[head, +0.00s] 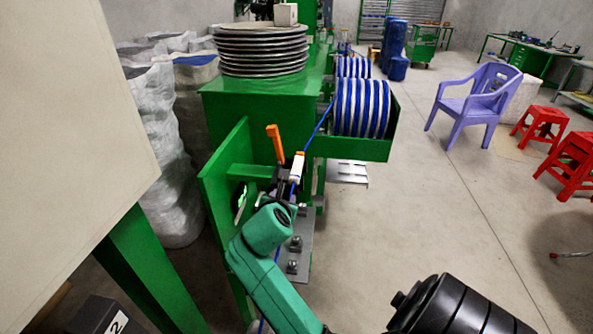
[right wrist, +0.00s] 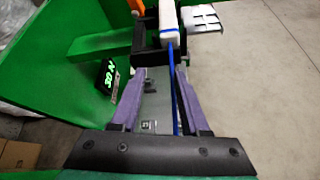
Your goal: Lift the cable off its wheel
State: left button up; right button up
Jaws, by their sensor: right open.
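The blue cable (head: 319,127) runs from a blue-and-white spool (head: 362,108) down to a white part (head: 297,167) on a black bracket, then on toward the floor. In the right wrist view the cable (right wrist: 172,85) comes down from the white part (right wrist: 167,20) and passes between the fingers of my right gripper (right wrist: 160,72). The fingers are open, one on each side of the cable, with the cable nearer the right finger. I cannot clearly make out the wheel. In the head view my right gripper is mostly hidden behind its wrist. My left gripper is not in view.
A green machine frame (head: 221,180) stands close to the left of my right arm. Orange handles (head: 275,144) stick up by the bracket. A display with green digits (right wrist: 105,72) sits to the left. Open floor lies to the right, with a purple chair (head: 478,95) and red stools.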

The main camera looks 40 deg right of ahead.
jog(key=n+h, duration=0.1)
jog(key=n, duration=0.1)
send_near(296, 167)
jog(key=shift+h, duration=0.3)
jog(key=p+x, duration=0.1)
jog(key=x, duration=0.9)
jog(key=shift+w+d+f+p, duration=0.15)
jog(key=shift+f+p, duration=0.1)
jog(key=shift+p, duration=0.15)
jog(key=shift+w+d+f, duration=0.15)
jog(key=shift+w+f, duration=0.05)
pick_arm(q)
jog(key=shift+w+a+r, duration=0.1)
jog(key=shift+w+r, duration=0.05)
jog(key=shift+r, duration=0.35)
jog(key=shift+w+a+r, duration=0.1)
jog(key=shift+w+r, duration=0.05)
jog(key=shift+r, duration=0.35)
pick_arm(e)
jog(key=shift+s+r, duration=0.1)
grip_shut()
